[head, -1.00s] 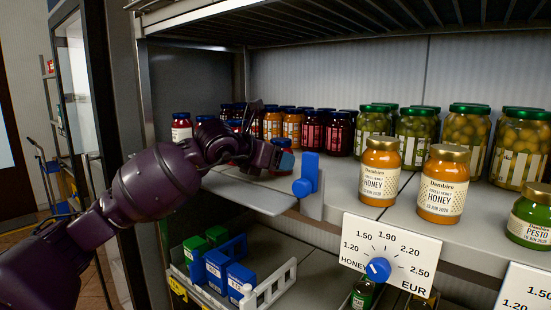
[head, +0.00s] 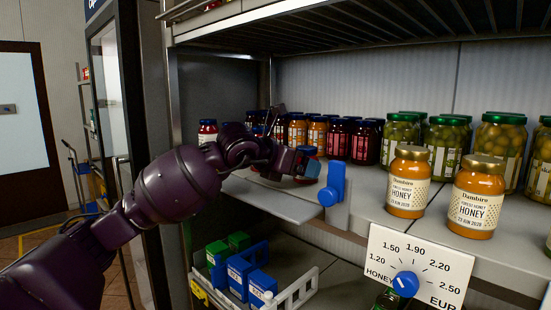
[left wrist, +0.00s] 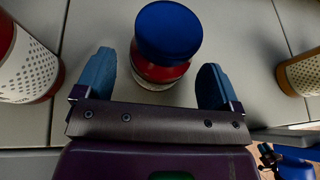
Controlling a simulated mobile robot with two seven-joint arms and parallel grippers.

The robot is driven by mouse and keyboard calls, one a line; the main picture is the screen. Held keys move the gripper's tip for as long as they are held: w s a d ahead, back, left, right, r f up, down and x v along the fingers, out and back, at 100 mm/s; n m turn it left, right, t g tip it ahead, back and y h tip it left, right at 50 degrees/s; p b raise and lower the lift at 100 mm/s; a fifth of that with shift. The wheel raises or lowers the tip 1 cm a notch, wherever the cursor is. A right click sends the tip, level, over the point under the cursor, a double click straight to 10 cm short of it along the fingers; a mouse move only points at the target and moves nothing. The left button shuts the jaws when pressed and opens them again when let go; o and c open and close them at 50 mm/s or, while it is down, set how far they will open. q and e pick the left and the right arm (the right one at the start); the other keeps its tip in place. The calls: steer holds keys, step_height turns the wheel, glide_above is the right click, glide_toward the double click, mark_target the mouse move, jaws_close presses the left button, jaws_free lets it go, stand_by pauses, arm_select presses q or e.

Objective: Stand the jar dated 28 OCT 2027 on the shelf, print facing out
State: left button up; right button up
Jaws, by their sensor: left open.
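My left gripper (head: 306,166) is open over the shelf (head: 272,200), near its front edge at the left end. In the left wrist view the open fingers (left wrist: 158,85) stand either side of a jar with a blue lid and red contents (left wrist: 170,72). A gap shows between the jar and each finger. The jar stands upright on the shelf. In the head view the gripper mostly hides this jar. Its label and date cannot be read in either view. My right gripper is not in view.
A blue lever (head: 333,184) stands right of the gripper. Two honey jars (head: 408,185) (head: 476,200) stand farther right. Blue-lidded jars (head: 338,138) and green-lidded jars (head: 445,145) fill the back. A price dial (head: 405,284) hangs in front. A crate of cartons (head: 292,292) is below.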

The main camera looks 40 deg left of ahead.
arm_select(q)
steer(key=b+v, duration=0.1)
steer(key=v, duration=0.9)
steer(key=shift+s+r, duration=0.1)
steer(key=shift+s, duration=0.25)
